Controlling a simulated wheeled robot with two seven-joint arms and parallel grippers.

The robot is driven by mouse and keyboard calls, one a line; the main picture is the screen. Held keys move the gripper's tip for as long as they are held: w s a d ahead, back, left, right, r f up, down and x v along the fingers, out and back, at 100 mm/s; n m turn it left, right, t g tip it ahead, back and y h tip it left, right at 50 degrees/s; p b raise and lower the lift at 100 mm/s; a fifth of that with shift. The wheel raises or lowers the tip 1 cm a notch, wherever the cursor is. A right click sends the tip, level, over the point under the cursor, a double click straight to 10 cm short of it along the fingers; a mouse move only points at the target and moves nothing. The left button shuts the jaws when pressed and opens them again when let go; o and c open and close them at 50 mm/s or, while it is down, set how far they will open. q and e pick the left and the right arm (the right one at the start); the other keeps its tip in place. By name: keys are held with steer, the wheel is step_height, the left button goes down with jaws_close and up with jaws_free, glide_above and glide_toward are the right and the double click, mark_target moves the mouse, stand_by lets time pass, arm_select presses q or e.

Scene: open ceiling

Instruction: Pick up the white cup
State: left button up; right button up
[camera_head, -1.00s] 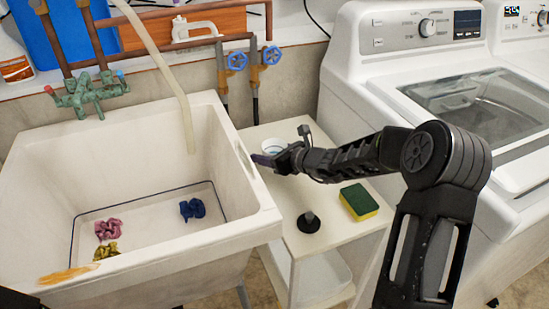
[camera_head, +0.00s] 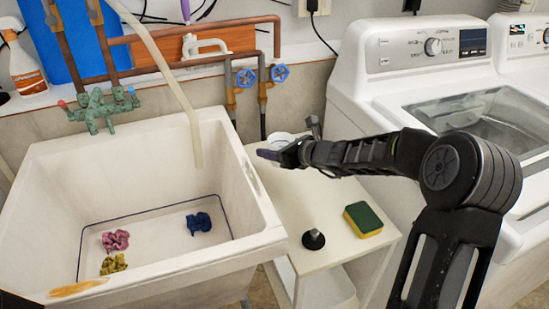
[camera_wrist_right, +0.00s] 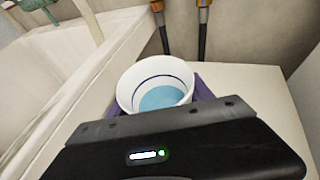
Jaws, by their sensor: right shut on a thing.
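The white cup (camera_head: 283,138) shows in the head view just behind my right gripper (camera_head: 272,154), partly hidden by it, above the back of the white stand. In the right wrist view the cup (camera_wrist_right: 155,76) is upright, with a dark line inside its rim and a pale blue inside bottom. The purple fingers of my right gripper are on both sides of it, shut on it. The wrist housing hides the cup's lower front. My left gripper is not in view.
The white stand (camera_head: 325,202) bears a green and yellow sponge (camera_head: 363,220) and a black stopper (camera_head: 313,239). The sink (camera_head: 262,225), with several crumpled cloths inside, is at the left. A washing machine (camera_head: 355,95) is at the right. Pipes with blue valves (camera_head: 247,77) stand behind.

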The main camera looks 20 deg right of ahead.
step_height(320, 180, up, 2)
steer(key=shift+r, duration=0.15)
stand_by(0.6)
